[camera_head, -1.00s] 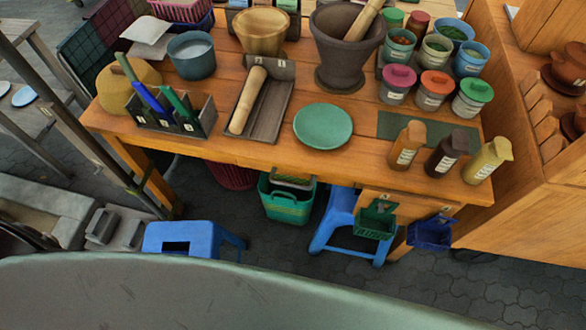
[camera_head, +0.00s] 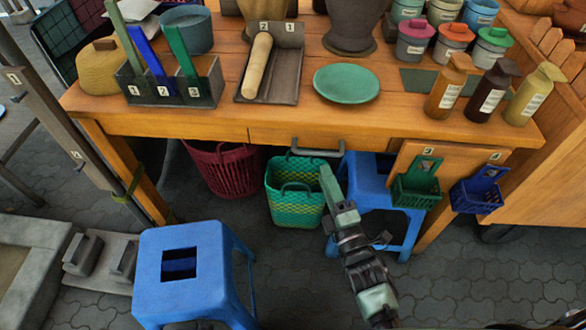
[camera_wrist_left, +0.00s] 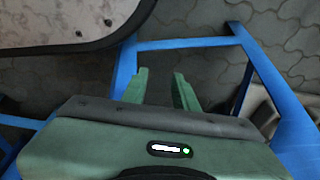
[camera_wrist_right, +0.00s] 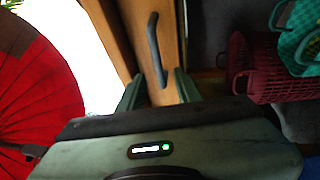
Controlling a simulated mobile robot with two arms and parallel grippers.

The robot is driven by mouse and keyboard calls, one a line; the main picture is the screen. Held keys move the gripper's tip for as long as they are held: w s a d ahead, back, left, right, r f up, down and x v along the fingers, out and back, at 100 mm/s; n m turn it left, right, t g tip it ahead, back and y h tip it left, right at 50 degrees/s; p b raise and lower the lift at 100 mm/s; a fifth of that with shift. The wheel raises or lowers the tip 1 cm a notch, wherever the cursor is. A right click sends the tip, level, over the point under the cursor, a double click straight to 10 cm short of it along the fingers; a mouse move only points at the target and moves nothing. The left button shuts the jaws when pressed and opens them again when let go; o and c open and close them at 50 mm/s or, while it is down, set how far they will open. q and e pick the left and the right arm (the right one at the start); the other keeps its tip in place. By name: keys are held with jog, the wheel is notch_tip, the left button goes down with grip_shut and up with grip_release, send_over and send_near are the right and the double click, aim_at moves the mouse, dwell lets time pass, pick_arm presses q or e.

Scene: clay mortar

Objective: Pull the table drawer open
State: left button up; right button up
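The table drawer (camera_head: 275,138) is shut, its wooden front set below the tabletop edge. Its dark grey bar handle (camera_head: 318,149) sticks out under the front; the handle also shows in the right wrist view (camera_wrist_right: 155,50). My right gripper (camera_head: 327,182) is just below and in front of the handle. In the right wrist view its fingers (camera_wrist_right: 160,76) are apart and empty, with the handle ahead between them; I see no clear contact. My left gripper (camera_wrist_left: 160,73) is open and empty in the left wrist view, above a blue stool frame; it is outside the head view.
A green basket (camera_head: 294,190) and a red basket (camera_head: 222,168) stand under the table. A blue stool (camera_head: 185,265) is at front left, and another blue stool (camera_head: 365,180) is behind my right gripper. A green plate (camera_head: 346,83) and bottles stand on the table (camera_head: 215,115).

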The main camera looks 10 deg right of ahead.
aim_at(317, 151)
jog(key=x, duration=0.8)
jog(key=shift+d, duration=0.1)
grip_shut()
dwell(1.2)
